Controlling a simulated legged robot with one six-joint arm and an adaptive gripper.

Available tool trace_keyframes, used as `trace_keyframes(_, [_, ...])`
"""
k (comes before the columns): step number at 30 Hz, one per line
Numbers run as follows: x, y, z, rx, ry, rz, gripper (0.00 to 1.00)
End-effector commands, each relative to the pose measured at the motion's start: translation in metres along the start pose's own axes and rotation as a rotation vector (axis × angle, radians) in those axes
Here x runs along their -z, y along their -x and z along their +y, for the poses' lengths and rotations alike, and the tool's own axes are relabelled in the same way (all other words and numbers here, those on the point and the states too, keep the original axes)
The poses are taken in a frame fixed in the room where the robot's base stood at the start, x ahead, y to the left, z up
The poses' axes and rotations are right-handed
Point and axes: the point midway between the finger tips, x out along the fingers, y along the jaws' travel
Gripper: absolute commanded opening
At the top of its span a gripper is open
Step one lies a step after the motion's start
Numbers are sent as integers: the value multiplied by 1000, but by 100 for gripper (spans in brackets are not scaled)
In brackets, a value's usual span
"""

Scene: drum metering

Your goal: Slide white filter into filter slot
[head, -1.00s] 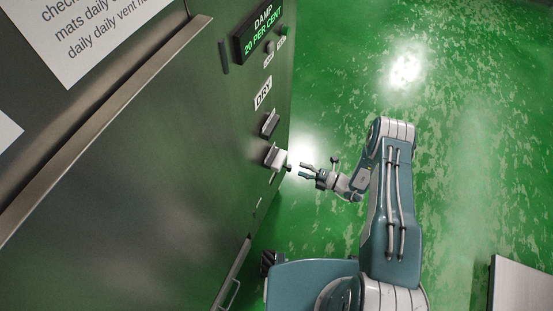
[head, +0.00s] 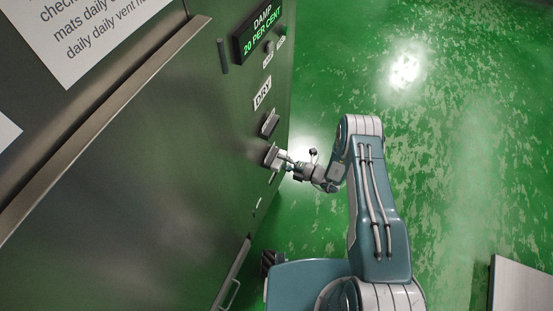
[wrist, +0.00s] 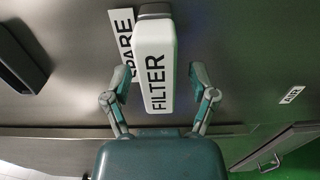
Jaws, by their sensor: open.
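The white filter (wrist: 155,65), lettered FILTER, shows in the wrist view with its end toward me, over a SPARE label (wrist: 122,40). In the head view its white end (head: 280,160) sticks out of the lower dark bracket (head: 271,155) on the cabinet face. My gripper (wrist: 160,78) is open, with one finger on each side of the filter and a visible gap to each. My gripper (head: 287,162) meets the filter's outer end in the head view. A second dark bracket (head: 270,123) sits just above, below the DRY label; the filter slot's own marking is not readable.
The steel cabinet (head: 130,180) fills the left. A lit DAMP 20 PER CENT display (head: 262,33) and small knobs are higher on its face. An AIR label (wrist: 291,95) and a handle (wrist: 275,150) are at the wrist view's right. The green floor (head: 470,150) is open.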

Motion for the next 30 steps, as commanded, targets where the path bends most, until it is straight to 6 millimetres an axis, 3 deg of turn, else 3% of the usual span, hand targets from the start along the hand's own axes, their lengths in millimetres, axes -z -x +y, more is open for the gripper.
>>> trace_keyframes(2, [0,0,0,0,0,0,70])
trace_keyframes(6, [0,0,0,0,0,0,7])
trace_keyframes(7, [0,0,0,0,0,0,0])
trace_keyframes(30, [0,14,-2,4,-3,-1,0])
